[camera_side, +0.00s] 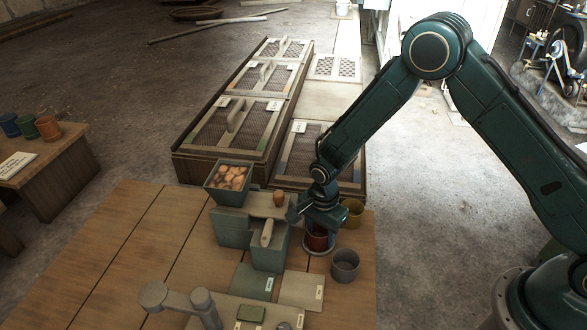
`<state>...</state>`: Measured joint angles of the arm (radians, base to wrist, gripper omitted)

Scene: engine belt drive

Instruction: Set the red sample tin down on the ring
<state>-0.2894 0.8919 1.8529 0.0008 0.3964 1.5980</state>
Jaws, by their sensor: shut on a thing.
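The red sample tin (318,242) is upright under my gripper (318,228) at the right side of the wooden table. My gripper points down and is shut on the tin, hiding its upper part. A pale ring (306,248) shows around the tin's lower part. I cannot tell whether the tin's base touches the ring or is slightly above it.
A yellow tin (354,210) stands close behind to the right, and a grey tin (345,267) in front to the right. A green machine (233,228) with a hopper of brown lumps (230,178) stands left. Several tins (48,128) stand on a side table.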

